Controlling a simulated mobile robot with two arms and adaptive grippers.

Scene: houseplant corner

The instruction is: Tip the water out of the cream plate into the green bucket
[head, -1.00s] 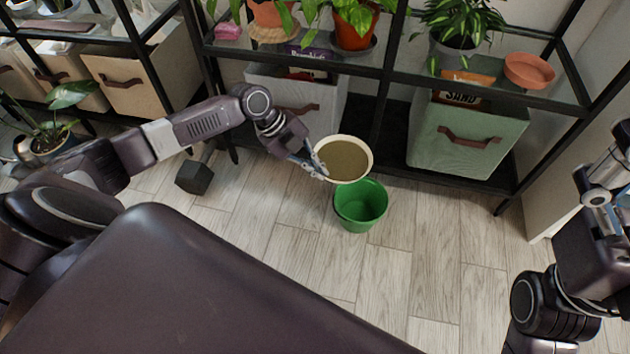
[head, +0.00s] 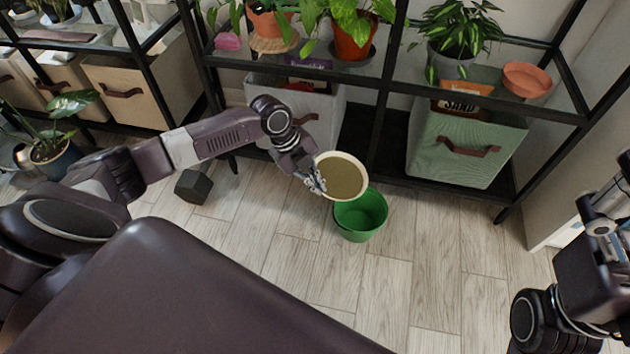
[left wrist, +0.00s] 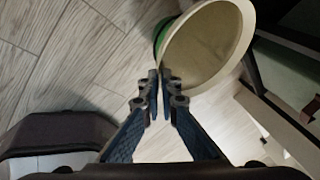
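The cream plate (head: 358,161) has a pale rim and a brownish inside; I cannot tell how much water is in it. My left gripper (head: 318,183) is shut on its near left rim and holds it in the air, tilted. The left wrist view shows the plate (left wrist: 211,42) beyond the closed fingers (left wrist: 162,95). The green bucket (head: 362,222) stands upright on the floor, just below the plate and partly covered by it. In the left wrist view only a green sliver of the bucket (left wrist: 161,38) shows behind the plate. My right gripper (head: 606,205) is at the right edge, its fingers unclear.
A black shelf with potted plants stands behind, holding a green fabric bin (head: 466,150) and a grey bin (head: 320,108). The wooden floor in front and right of the bucket is clear.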

